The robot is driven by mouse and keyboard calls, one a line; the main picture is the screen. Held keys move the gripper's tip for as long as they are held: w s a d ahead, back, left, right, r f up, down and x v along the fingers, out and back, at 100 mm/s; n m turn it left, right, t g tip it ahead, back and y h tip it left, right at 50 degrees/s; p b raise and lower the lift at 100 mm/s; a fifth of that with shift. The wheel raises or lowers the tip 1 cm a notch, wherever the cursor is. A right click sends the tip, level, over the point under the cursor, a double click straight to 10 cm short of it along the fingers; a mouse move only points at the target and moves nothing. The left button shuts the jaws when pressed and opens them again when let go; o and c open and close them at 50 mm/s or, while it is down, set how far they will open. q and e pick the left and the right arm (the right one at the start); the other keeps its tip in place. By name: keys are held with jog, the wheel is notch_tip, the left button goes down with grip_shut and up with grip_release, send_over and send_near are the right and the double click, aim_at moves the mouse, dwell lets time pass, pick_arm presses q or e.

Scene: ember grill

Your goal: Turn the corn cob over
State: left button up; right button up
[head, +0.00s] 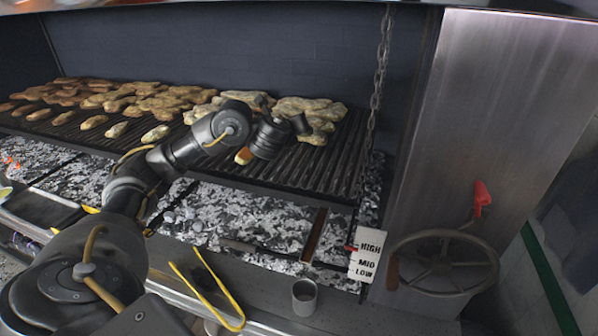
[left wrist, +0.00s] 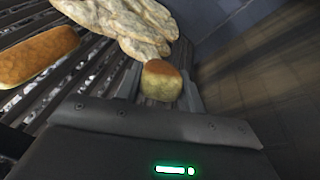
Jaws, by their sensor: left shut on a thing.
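A short yellow-brown corn cob (left wrist: 161,84) sits between the fingers of my left gripper (left wrist: 160,88) in the left wrist view, with its browned face up. The gripper is shut on it. In the head view my left gripper (head: 272,142) is low over the right part of the grill grate (head: 318,165). An orange-yellow piece (head: 244,156) shows just left of it; I cannot tell if this is the held cob. A second browned, cob-like piece (left wrist: 38,54) lies on the grate at the left of the wrist view. My right gripper is not in view.
Large pale meat pieces (head: 310,108) lie just behind the gripper; many more pieces (head: 140,98) cover the grate to the left. A chain (head: 380,75), yellow tongs (head: 212,290), a metal cup (head: 304,297) and a handwheel (head: 443,262) are nearby.

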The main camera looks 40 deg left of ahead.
pick_arm(q)
jog(key=m+h+b, duration=0.1)
jog(key=m, duration=0.1)
jog(key=m+b, duration=0.1)
jog(key=m, duration=0.1)
jog(key=shift+w+a+m+h, duration=0.1)
jog(key=shift+w+m+h, duration=0.05)
jog(key=shift+m+h, duration=0.25)
jog(key=shift+r+m+h, duration=0.15)
jog(key=shift+m+h, duration=0.15)
jog(key=shift+m, duration=1.1)
jog(key=f+b, duration=0.1)
jog(key=w+f+b, duration=0.1)
jog(key=b, duration=0.1)
jog(key=w+f+b, duration=0.1)
jog(key=f, duration=0.1)
jog(key=shift+w+a+b, duration=0.1)
jog(key=shift+b, duration=0.3)
jog(key=shift+f+b, duration=0.3)
jog(key=shift+f, duration=0.15)
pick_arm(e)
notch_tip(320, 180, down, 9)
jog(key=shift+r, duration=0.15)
pick_arm(q)
jog(key=shift+r+h, duration=0.1)
jog(key=shift+h, duration=0.2)
jog(key=o, duration=0.6)
